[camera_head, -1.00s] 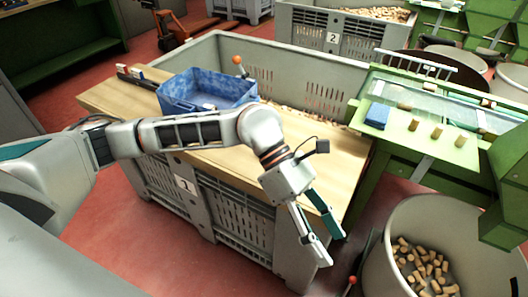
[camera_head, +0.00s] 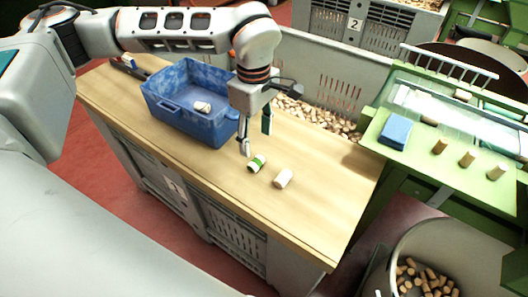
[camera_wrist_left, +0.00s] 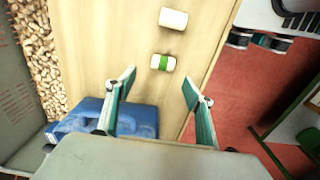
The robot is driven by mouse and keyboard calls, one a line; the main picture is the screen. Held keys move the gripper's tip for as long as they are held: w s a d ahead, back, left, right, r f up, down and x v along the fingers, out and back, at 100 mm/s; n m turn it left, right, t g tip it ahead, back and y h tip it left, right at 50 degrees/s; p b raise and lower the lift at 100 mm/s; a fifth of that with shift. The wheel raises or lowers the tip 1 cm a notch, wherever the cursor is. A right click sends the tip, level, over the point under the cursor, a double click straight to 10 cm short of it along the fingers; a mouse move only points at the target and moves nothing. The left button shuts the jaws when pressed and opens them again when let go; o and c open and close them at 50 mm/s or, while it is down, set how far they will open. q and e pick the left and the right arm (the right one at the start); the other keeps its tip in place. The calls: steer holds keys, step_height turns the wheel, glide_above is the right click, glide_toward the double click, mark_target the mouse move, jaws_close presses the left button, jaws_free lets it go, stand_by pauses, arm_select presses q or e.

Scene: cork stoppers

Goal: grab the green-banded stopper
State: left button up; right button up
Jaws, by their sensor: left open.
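The green-banded stopper (camera_head: 257,163), pale with a green band around its middle, lies on its side on the wooden bench top (camera_head: 322,215). My left gripper (camera_head: 256,138) is open and empty, above the bench, close to this stopper on its far side in the head view. In the left wrist view the green-banded stopper (camera_wrist_left: 163,62) shows just beyond the open fingertips (camera_wrist_left: 160,84), roughly centred between them. A plain pale stopper (camera_head: 283,178) lies beside it, a small gap apart; it also shows in the left wrist view (camera_wrist_left: 173,18). My right gripper is not in view.
A blue crate (camera_head: 170,112) with a pale stopper (camera_head: 202,107) in it stands left of my left gripper. A large grey bin of corks (camera_head: 338,85) is behind the bench. A green stand (camera_head: 425,160) at right holds a blue block and several corks. The bench's right end is clear.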

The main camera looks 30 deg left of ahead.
mark_target(256, 160)
arm_select(q)
steer(key=shift+f, duration=0.5)
steer(key=shift+s+f, duration=0.3)
steer(key=shift+f, duration=0.65)
step_height(256, 160, down, 4)
steer(key=shift+f+b, duration=0.2)
steer(key=shift+b, duration=0.2)
steer(key=shift+f, duration=0.15)
steer(key=c, duration=0.8)
arm_select(e)
steer(key=shift+s+f, duration=0.5)
